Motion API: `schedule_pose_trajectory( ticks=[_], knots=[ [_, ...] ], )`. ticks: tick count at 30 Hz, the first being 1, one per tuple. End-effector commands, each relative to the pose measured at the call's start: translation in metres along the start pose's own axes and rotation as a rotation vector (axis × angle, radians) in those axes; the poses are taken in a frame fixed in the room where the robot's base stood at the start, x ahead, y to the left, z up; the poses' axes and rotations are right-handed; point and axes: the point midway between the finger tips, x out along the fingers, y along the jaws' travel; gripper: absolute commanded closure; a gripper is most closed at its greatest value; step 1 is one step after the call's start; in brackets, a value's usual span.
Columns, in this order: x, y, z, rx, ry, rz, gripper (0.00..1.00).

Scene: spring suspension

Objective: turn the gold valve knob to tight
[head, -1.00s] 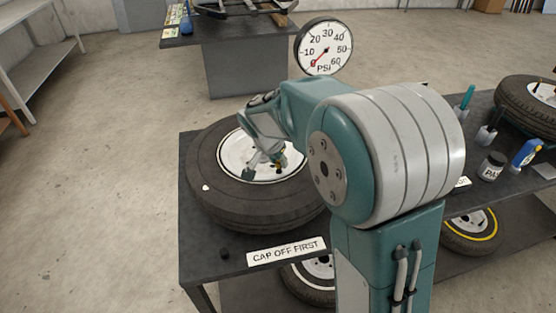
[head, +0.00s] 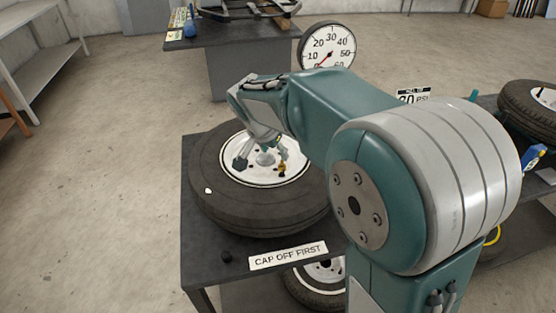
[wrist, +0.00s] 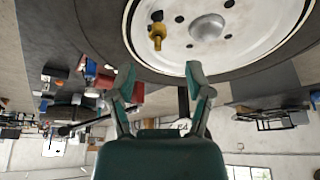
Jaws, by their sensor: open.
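The gold valve knob (head: 282,170) stands on the white wheel rim (head: 245,180), right of the hub; it also shows in the wrist view (wrist: 157,36), near the silver hub cap. My gripper (head: 262,156) is over the wheel with its fingers spread. In the wrist view my gripper (wrist: 162,72) is open and empty, and the knob lies beyond its fingertips, apart from them. A PSI gauge (head: 328,46) stands behind the table with its red needle near the low end.
The black tyre (head: 235,213) lies flat on the dark table (head: 215,262). A small black cap (head: 227,257) and a "CAP OFF FIRST" sign (head: 288,255) are at the front edge. A second tyre (head: 530,105) is at the right.

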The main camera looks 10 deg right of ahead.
Motion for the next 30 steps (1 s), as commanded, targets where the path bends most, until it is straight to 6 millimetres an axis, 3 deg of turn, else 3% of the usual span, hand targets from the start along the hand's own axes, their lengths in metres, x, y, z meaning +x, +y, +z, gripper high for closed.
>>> schedule_pose_trajectory(
  ticks=[3, 9, 24, 30],
  knots=[
    [-0.025, -0.001, 0.0, 0.0, 0.001, -0.004, 0.34],
    [-0.046, -0.001, 0.0, 0.0, 0.0, -0.001, 0.34],
    [-0.05, 0.0, 0.001, -0.002, -0.001, -0.001, 0.34],
    [-0.065, 0.027, 0.007, -0.073, -0.013, -0.035, 0.34]
  ],
)
